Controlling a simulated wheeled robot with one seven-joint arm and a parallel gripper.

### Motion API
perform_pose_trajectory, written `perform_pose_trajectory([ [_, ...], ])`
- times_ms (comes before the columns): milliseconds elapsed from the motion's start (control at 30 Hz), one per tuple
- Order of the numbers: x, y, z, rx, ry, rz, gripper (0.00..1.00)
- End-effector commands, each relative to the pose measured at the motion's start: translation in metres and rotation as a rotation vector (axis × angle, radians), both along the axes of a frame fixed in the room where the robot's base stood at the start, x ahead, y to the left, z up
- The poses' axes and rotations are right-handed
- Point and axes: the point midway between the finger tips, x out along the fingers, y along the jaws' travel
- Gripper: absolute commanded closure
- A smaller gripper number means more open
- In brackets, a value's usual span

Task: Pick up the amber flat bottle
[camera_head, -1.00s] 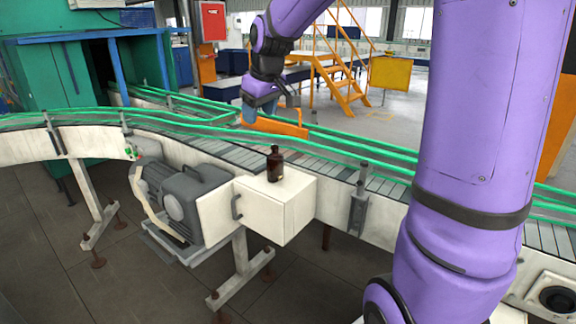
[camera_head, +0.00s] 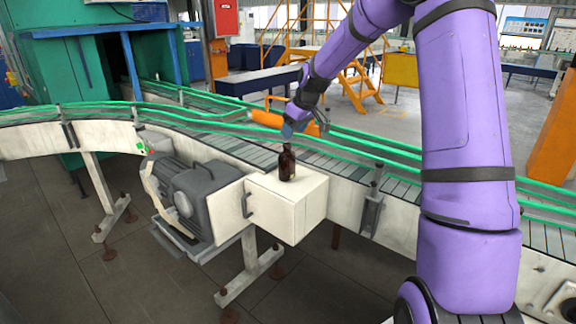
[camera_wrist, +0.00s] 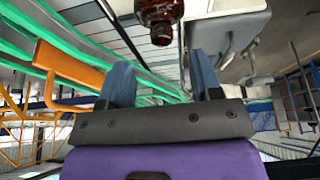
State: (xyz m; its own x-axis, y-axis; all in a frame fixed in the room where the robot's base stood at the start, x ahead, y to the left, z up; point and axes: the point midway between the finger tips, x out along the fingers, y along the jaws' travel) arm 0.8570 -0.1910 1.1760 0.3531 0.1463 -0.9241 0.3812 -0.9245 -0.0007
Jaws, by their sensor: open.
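The amber bottle (camera_head: 287,163) stands upright on top of a white box beside the conveyor in the head view. In the wrist view the bottle (camera_wrist: 160,18) shows at the top edge, partly cut off, beyond and between the fingertips. My gripper (camera_head: 288,131) is just above the bottle's neck in the head view, tilted downward. Its two blue fingers, seen in the wrist view (camera_wrist: 162,80), are apart with nothing between them.
The white box (camera_head: 287,213) is small, with a handle on its left side. A grey motor (camera_head: 193,200) sits left of it. The conveyor's green rails (camera_head: 350,140) run behind the bottle. An orange piece (camera_head: 268,119) is on the rail behind my gripper.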

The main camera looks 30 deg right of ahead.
Motion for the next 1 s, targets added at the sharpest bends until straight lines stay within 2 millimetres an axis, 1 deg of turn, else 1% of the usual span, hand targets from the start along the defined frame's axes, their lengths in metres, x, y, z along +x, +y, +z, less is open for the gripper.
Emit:
perform_pose_trajectory([
  [33, 0.003, 0.002, -0.007, 0.001, 0.0, 0.001, 0.41],
  [100, 0.005, 0.003, -0.013, 0.0, 0.001, 0.001, 0.41],
  [267, 0.008, 0.004, -0.02, 0.0, 0.0, 0.0, 0.41],
  [367, 0.011, 0.006, -0.031, 0.0, 0.001, 0.0, 0.41],
  [500, 0.019, 0.01, -0.05, 0.001, 0.002, 0.002, 0.41],
  [600, 0.023, 0.011, -0.06, 0.0, 0.0, 0.0, 0.41],
  [700, 0.024, 0.012, -0.063, 0.0, -0.001, 0.0, 0.41],
  [867, 0.024, 0.011, -0.063, 0.0, -0.001, 0.0, 0.41],
  [900, 0.024, 0.011, -0.062, 0.0, -0.001, 0.0, 0.5],
  [967, 0.024, 0.011, -0.062, 0.0, -0.001, 0.0, 0.64],
  [1000, 0.024, 0.011, -0.063, 0.0, -0.001, 0.0, 0.73],
])
